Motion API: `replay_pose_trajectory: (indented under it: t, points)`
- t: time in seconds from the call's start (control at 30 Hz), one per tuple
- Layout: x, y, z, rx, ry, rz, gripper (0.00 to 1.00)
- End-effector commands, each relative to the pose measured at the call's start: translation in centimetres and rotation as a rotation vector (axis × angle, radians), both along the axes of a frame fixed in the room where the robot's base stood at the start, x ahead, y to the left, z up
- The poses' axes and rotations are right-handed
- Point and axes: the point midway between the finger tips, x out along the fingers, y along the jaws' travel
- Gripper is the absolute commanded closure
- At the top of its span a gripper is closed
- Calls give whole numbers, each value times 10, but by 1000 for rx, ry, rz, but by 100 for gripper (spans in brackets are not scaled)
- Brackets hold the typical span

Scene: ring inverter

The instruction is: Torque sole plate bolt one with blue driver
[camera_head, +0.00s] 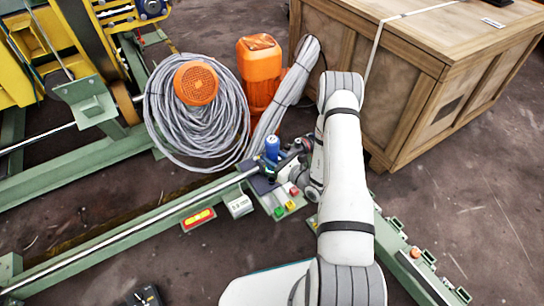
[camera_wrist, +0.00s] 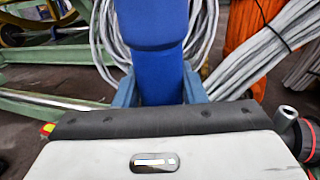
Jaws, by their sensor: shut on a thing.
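The blue driver (camera_head: 272,147) stands roughly upright at the end of my arm in the head view. It fills the upper middle of the wrist view (camera_wrist: 152,35). My gripper (camera_wrist: 158,95) is shut on the blue driver, with one blue-grey finger on each side of it. In the head view my gripper (camera_head: 276,165) is small, above the end of the green frame. The green plate (camera_head: 279,212) with small red, yellow and green blocks lies just below it. The driver's lower end is hidden, and I cannot make out bolt one.
A wooden crate (camera_head: 415,105) is at the right. A green rail (camera_head: 110,245) with a silver rod runs to the lower left. Dark floor at the right is open.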

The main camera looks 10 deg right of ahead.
Motion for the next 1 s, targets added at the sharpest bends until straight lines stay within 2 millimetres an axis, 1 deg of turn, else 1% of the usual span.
replay_pose_trajectory:
  t: [0.1,0.7,0.83,1.0]
  points:
    - [0,0,9,1,0,0,92]
    - [1,0,43,1,-5,0,92]
    - [1,0,47,1,-4,0,92]
    - [1,0,46,1,-4,1,92]
